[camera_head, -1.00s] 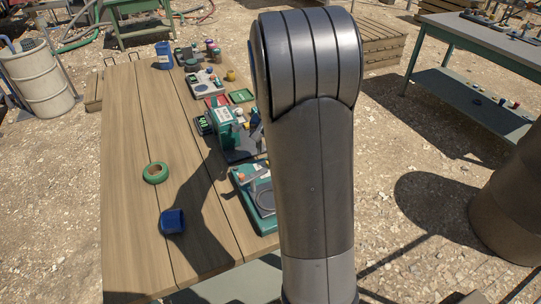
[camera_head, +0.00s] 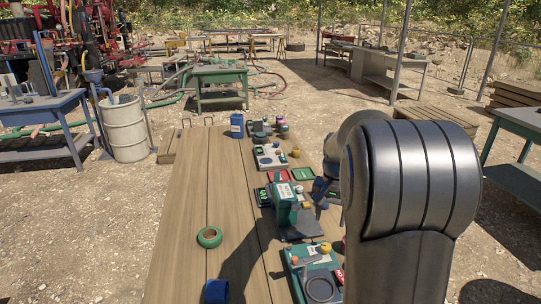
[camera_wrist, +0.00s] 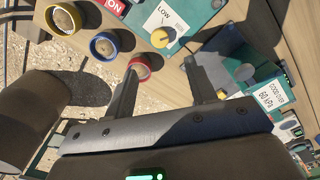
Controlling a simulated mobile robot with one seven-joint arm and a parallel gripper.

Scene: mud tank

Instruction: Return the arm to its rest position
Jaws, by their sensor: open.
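My arm's large dark metal link (camera_head: 410,190) stands at the right of the head view, over the table's right side. My gripper (camera_wrist: 165,66) shows in the wrist view with its two dark fingers apart and nothing between them. The fingers point towards a teal panel with a yellow knob marked LOW (camera_wrist: 164,37) and a red-rimmed ring (camera_wrist: 140,67). Whether the fingers touch anything is unclear. In the head view, my arm hides most of the gripper's area.
The wooden table (camera_head: 185,230) holds a green ring (camera_head: 209,237), a blue roll (camera_head: 216,291), a green device (camera_head: 285,205) and a teal device (camera_head: 315,275). A blue cup (camera_head: 237,125) stands at its far end. The table's left part is mostly clear.

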